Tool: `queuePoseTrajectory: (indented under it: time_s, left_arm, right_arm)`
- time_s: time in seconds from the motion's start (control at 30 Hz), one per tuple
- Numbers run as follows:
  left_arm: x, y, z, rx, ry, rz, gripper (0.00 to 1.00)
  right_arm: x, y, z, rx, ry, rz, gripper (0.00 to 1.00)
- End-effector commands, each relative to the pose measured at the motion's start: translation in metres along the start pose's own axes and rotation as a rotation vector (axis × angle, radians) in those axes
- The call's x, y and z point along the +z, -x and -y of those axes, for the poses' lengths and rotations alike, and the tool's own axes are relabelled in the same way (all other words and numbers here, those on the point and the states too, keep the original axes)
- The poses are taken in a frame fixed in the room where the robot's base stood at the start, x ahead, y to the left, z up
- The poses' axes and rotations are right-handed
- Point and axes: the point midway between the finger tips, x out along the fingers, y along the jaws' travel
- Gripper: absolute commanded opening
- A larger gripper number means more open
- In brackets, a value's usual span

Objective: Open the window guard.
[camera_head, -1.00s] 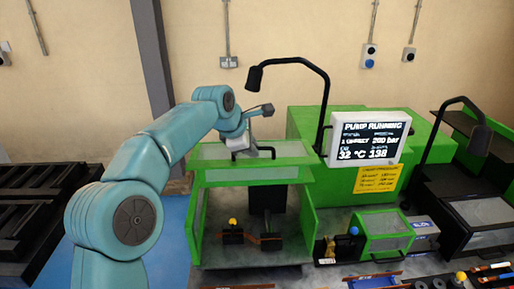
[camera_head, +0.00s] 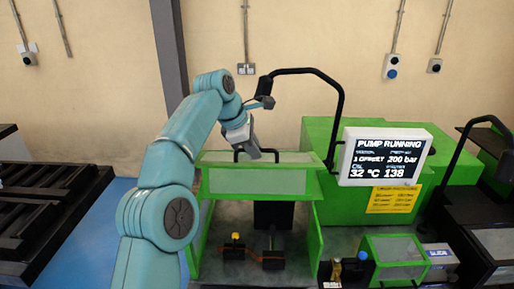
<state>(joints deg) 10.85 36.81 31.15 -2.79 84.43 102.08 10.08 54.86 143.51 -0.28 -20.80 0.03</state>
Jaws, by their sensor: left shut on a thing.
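The window guard (camera_head: 250,182) is a pale clear panel in a green frame, at the front upper part of the green machine left of the screen. A dark bar handle (camera_head: 272,151) stands at its upper edge. My left gripper (camera_head: 254,152) reaches down from the upper left and is shut on this handle. The gripper covers the middle of the handle, so the exact contact of the fingers is hidden. Below the guard, the space between the green side walls shows. My right gripper is out of view.
A screen reading "PUMP RUNNING" (camera_head: 384,157) stands right of the guard, with a curved black lamp arm (camera_head: 338,90) beside it. Inside the machine are dark blocks (camera_head: 273,260) and an orange-brown strip. A small green box (camera_head: 395,250) stands at the lower right.

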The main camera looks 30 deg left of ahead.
Motion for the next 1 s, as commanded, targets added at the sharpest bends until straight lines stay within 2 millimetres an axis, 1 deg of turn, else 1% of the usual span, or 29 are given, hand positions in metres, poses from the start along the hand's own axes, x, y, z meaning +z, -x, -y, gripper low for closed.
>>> queuePoseTrajectory:
  time_s: [0.03,0.33,0.37,0.4,0.43,0.77,0.87,1.0]
  left_arm:
    - [-0.002,-0.004,0.002,-0.009,0.007,-0.004,0.00]
    - [-0.001,-0.004,0.003,-0.010,0.007,-0.004,0.00]
    - [-0.001,-0.004,0.003,-0.010,0.006,-0.004,0.16]
    - [-0.001,-0.004,0.002,-0.009,0.007,-0.005,0.29]
    - [-0.001,-0.004,0.002,-0.009,0.006,-0.004,0.37]
    - [0.002,-0.002,0.000,-0.005,0.002,-0.002,0.37]
    - [0.002,0.002,-0.002,-0.003,0.002,-0.001,0.37]
    - [0.001,0.014,-0.002,-0.003,0.004,-0.002,0.37]
  right_arm:
    - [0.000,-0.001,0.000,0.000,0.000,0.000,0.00]
    - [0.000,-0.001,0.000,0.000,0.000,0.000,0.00]
    - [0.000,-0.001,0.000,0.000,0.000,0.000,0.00]
    - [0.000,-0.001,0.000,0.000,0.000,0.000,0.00]
    - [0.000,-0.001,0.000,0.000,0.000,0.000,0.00]
    - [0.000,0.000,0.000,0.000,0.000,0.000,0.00]
    - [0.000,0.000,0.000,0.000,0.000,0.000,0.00]
    - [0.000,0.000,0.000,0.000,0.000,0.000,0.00]
